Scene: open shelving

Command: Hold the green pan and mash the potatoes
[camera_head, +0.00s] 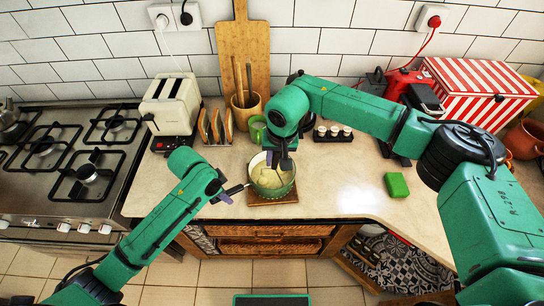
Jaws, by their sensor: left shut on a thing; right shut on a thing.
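The green pan (284,188) stands on a wooden board (273,199) near the counter's front edge. Pale potatoes (270,178) show inside it. My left gripper (223,195) is at the pan's left side, shut on the dark pan handle (236,188). My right gripper (281,158) is above the pan, pointing down, and is shut on a masher that reaches into the pan. Most of the masher is hidden by the gripper, and I cannot tell how deep it sits in the potatoes.
A gas hob (65,150) is at the left. A toaster (171,103), toast rack (214,127) and utensil pot (246,108) stand behind the pan. A green sponge (396,185) lies to the right. A striped box (475,90) is at the back right. The counter between pan and sponge is clear.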

